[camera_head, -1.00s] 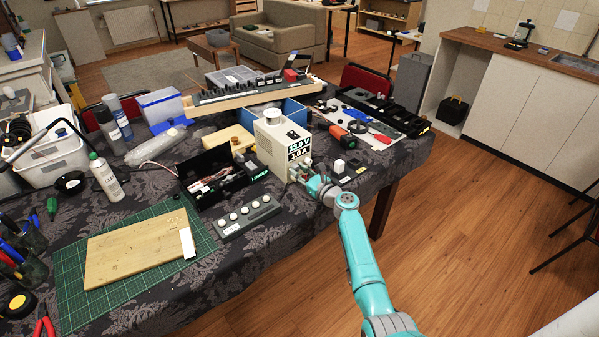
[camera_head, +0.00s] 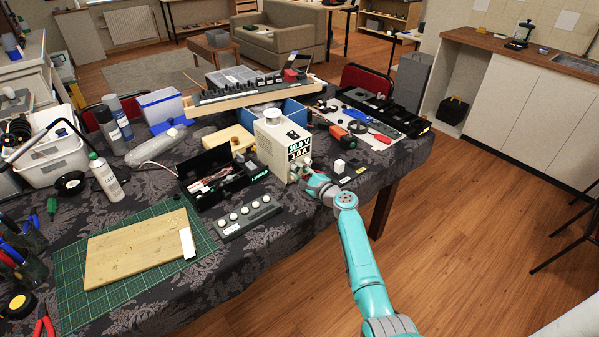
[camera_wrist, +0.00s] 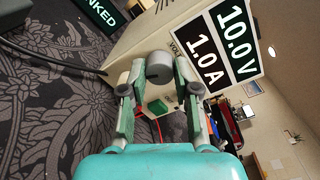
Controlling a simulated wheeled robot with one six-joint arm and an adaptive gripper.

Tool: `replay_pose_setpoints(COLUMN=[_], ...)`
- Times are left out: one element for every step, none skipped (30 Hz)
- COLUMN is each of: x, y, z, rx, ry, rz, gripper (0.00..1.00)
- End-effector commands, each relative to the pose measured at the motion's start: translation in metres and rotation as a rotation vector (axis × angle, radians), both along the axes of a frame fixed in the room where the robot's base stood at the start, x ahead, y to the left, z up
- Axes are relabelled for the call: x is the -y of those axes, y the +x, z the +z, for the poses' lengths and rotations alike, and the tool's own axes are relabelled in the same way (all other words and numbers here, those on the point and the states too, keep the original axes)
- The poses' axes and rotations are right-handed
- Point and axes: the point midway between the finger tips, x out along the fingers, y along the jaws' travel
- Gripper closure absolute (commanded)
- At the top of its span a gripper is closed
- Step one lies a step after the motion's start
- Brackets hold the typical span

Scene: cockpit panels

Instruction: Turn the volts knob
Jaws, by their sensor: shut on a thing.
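The cream power supply box (camera_head: 268,146) stands on the cloth-covered table. In the head view my gripper (camera_head: 308,180) hides most of the contact with the knob.
A black open case (camera_head: 215,178) with cables and a grey strip of white knobs (camera_head: 246,215) lie left of the supply. Floor is free beyond the table's right edge.

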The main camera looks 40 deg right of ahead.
Motion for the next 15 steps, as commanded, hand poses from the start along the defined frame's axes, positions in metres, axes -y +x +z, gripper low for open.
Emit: replay_pose_setpoints(x=[-0.0003,-0.0003,-0.0003,-0.0004,-0.0004,-0.0004,-0.0004,-0.0004,-0.0004,-0.0005,-0.0006,-0.0006,-0.0006,-0.0006,-0.0006], y=[0.0003,0.0003,0.0003,0.0003,0.0003,0.0003,0.0003,0.0003,0.0003,0.0003,0.0003,0.0003,0.0003,0.0003,0.0003], z=[0.0005,0.0005,0.0005,0.0006,0.0006,0.0006,0.0006,0.0006,0.0006,0.0005,0.0006,0.0006,0.0006,0.0006,0.0006], rx=[0.002,0.003,0.003,0.003,0.004,0.004,0.005,0.005,0.005,0.006,0.006,0.006,0.006,0.006,0.006], ry=[-0.029,-0.048,-0.069,-0.085,-0.098,-0.116,-0.127,-0.138,-0.15,-0.158,-0.165,-0.174,-0.179,-0.182,-0.186], rz=[0.0,0.0,0.0,0.0,0.0,0.0,0.0,0.0,0.0,0.0,0.001,0.0,0.0,0.0,0.0], gripper=[1.0,1.0,1.0,1.0,1.0,1.0,1.0,1.0,1.0,1.0,1.0,1.0,1.0,1.0,1.0])
